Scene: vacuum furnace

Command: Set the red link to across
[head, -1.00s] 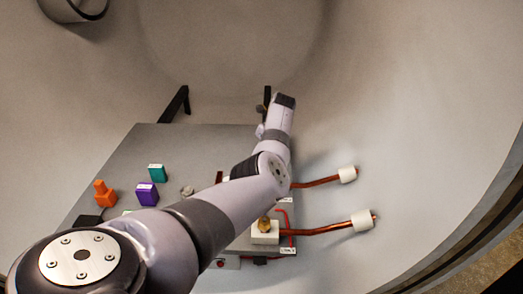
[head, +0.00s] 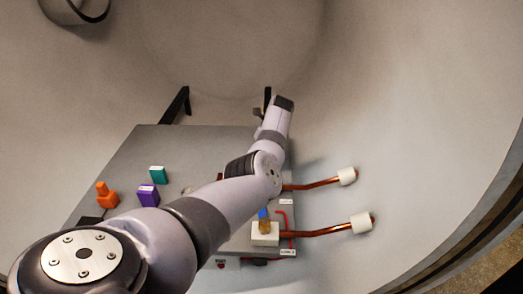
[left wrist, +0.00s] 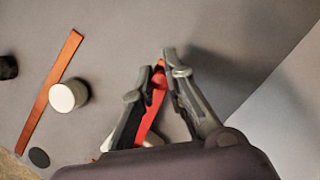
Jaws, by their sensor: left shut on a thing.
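In the left wrist view my left gripper (left wrist: 155,66) is shut on a red link (left wrist: 152,112), a narrow red piece between its fingers. Part of the link is hidden by the near finger and the gripper body. A thin red line (head: 286,216) shows on the plate's right side. Whether the link lies across or along is hard to tell. My right gripper is not in view.
Orange (head: 106,196), purple (head: 147,196) and teal (head: 157,175) pieces stand on the plate's left. A white block with a brass top (head: 265,238) is at right. Copper rods with white ends (head: 347,176) extend rightward. The wrist view shows an orange-brown strip (left wrist: 47,92) and white cylinder (left wrist: 68,96).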

